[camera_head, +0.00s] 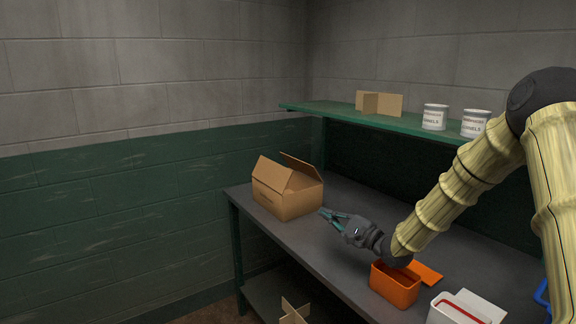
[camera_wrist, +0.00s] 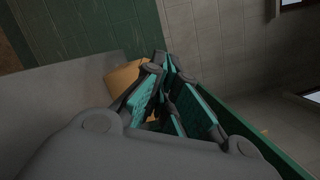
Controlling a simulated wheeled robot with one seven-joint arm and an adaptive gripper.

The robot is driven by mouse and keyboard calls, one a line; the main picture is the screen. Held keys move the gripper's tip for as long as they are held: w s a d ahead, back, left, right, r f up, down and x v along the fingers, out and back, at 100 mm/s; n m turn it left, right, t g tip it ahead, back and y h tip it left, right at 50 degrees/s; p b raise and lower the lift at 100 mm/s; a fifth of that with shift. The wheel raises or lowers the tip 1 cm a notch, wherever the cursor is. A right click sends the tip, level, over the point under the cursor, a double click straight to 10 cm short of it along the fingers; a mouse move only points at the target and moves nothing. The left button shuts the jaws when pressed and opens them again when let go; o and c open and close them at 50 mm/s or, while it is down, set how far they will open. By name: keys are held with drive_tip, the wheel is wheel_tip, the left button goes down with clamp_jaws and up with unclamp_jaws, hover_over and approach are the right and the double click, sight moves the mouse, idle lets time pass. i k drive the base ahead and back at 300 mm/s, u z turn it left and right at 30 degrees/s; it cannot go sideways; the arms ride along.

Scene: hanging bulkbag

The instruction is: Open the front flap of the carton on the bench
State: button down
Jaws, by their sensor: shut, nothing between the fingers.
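The cardboard carton (camera_head: 288,200) stands on the left end of the grey bench (camera_head: 345,255). In the head view, one flap stands raised at its left and another stands tilted up at its back right. My gripper (camera_head: 324,213) is just right of the carton, pointing left at it, with its teal fingers shut and empty. I cannot tell whether the fingertips touch the carton. In the wrist view, a part of the carton (camera_wrist: 124,76) shows behind the shut fingers (camera_wrist: 168,75); the rest of it is hidden by my gripper.
An orange bin (camera_head: 395,288) and a white container (camera_head: 455,312) stand on the bench under and right of my forearm. A green shelf (camera_head: 375,125) above the bench carries two white tins (camera_head: 435,117) and a cardboard piece (camera_head: 380,103). A wall is close behind the carton.

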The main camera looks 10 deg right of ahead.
sight(276, 175)
drive_tip(key=z, duration=0.05)
drive_tip(key=i, duration=1.05)
drive_tip(key=u, duration=0.1)
